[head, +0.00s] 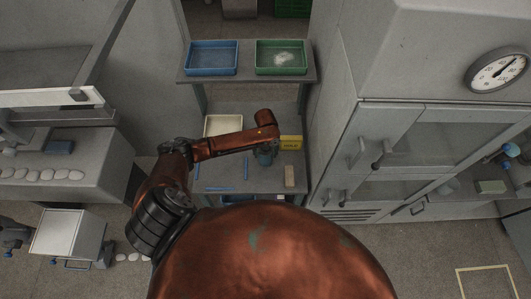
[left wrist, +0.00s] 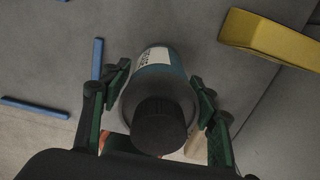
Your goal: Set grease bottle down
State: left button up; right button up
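The grease bottle (left wrist: 165,85) has a black cap (left wrist: 160,125), a grey-blue body and a white label. In the left wrist view it stands between the two green-padded fingers of my left gripper (left wrist: 162,92), which close on it from both sides. In the head view the bottle (head: 265,158) shows as a small blue-grey shape below my left gripper (head: 265,146), over the grey lower shelf (head: 232,177). I cannot tell whether its base touches the shelf. My right gripper is not in view.
A yellow box (head: 291,142) is just right of the bottle, and a tan block (head: 290,176) is nearer. A cream tray (head: 223,118) and thin blue bars (head: 246,169) also lie on the shelf. Blue (head: 211,71) and green (head: 281,70) trays are on the upper shelf. A cabinet (head: 400,140) stands right.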

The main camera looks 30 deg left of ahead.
pick_arm(q)
jog(key=shift+o, duration=0.8)
notch_tip(320, 180, up, 12)
jog(key=shift+r+b, duration=0.2)
jog(key=shift+b, duration=0.2)
